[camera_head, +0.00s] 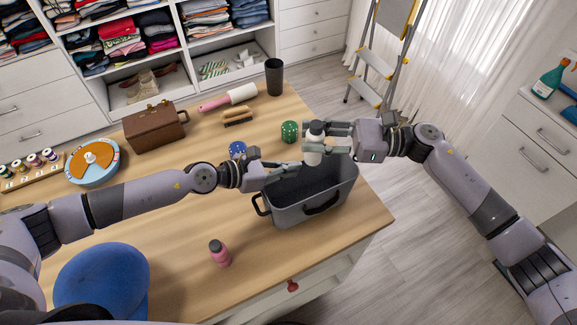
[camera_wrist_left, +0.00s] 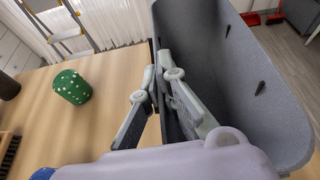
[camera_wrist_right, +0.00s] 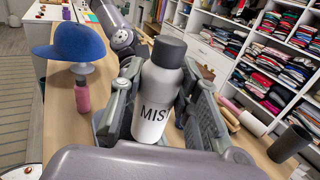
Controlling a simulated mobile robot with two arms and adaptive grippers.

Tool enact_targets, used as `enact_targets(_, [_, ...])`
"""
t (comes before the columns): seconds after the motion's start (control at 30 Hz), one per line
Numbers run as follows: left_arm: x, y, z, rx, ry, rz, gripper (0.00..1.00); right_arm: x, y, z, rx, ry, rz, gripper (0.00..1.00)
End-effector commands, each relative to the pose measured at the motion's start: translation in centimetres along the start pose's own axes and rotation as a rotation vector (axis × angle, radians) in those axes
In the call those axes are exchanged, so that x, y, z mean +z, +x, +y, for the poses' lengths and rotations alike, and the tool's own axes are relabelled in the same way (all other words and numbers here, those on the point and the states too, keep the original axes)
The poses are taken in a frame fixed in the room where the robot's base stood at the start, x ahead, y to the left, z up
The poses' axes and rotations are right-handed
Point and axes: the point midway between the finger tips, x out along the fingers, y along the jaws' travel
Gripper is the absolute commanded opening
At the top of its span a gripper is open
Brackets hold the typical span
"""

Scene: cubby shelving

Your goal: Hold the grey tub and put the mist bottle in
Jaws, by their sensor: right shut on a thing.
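The grey tub (camera_head: 318,207) stands on the wooden table near its right edge, with its open top up and its inside looking empty. My left gripper (camera_head: 290,170) is at the tub's far-left rim. In the left wrist view its fingers (camera_wrist_left: 160,80) straddle the tub's wall (camera_wrist_left: 225,60), one inside and one outside, closed close against it. My right gripper (camera_head: 325,140) is shut on the white mist bottle (camera_head: 313,151). The bottle is upright with a grey cap, above the tub's far rim. In the right wrist view the bottle (camera_wrist_right: 158,95) shows part of its lettering between the fingers (camera_wrist_right: 160,115).
A green dice-like piece (camera_head: 290,131) and a blue one (camera_head: 237,149) stand behind the tub. A pink bottle (camera_head: 219,253) stands in front left, near a blue cap (camera_head: 102,280).

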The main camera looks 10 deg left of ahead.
Motion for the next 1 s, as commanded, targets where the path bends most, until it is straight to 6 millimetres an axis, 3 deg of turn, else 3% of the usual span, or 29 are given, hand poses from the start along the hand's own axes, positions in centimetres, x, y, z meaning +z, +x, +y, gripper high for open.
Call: enact_targets(1.0, [0.0,0.0,0.0,0.0,0.0,0.0,0.0,-6.9,0.0,0.0,0.0,0.0,-0.002,0.0])
